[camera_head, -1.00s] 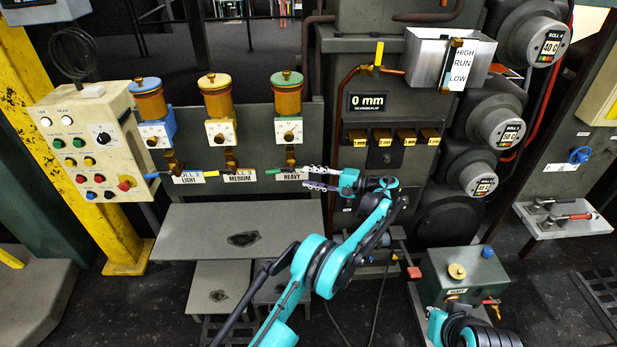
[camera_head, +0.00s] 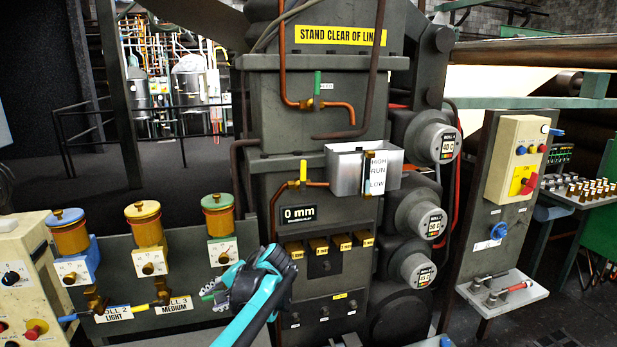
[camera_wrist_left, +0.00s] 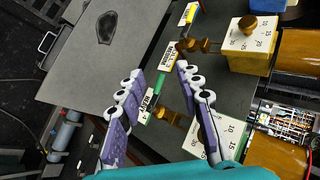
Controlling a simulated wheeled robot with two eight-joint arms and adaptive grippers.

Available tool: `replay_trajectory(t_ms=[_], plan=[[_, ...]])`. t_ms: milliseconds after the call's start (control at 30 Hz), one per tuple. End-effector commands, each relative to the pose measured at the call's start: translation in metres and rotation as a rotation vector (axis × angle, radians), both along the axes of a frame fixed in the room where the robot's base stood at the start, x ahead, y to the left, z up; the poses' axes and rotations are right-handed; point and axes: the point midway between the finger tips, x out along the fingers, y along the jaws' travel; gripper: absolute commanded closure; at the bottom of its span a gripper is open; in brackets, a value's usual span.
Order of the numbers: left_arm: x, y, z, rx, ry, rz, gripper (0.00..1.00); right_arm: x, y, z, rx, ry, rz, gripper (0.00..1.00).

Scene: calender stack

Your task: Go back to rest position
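My left gripper (camera_head: 212,288) is in front of the green-lidded pot (camera_head: 218,214) and hides most of the tap and label below it. In the left wrist view its two purple-padded fingers (camera_wrist_left: 158,72) are spread apart, with nothing held between them. A green tap handle (camera_wrist_left: 158,88) shows beyond the gap, near the HEAVY label (camera_wrist_left: 148,105). The brass tap (camera_wrist_left: 172,117) lies beside the right finger. My right gripper is out of view.
The blue-lidded pot (camera_head: 69,231) and yellow-lidded pot (camera_head: 145,223) stand to the left, with the control box (camera_head: 20,265) beyond. The grey machine column (camera_head: 316,220) and roll housings (camera_head: 425,215) stand to the right. A flat grey shelf (camera_wrist_left: 75,55) lies below the taps.

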Motion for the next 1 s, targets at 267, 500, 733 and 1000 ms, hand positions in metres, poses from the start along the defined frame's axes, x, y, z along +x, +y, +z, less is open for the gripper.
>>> replay_trajectory(t_ms=[267,500,733,1000], plan=[[-0.111,-0.004,0.003,-0.314,-0.100,-0.015,0.65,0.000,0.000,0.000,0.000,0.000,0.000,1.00],[-0.205,-0.027,-0.021,-0.585,-0.224,-0.001,0.65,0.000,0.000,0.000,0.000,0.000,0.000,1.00],[-0.269,-0.053,-0.055,-0.800,-0.347,0.033,0.65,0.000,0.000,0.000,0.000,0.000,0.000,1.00],[-0.291,-0.065,-0.072,-0.894,-0.406,0.052,0.65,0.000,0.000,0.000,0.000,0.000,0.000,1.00]])
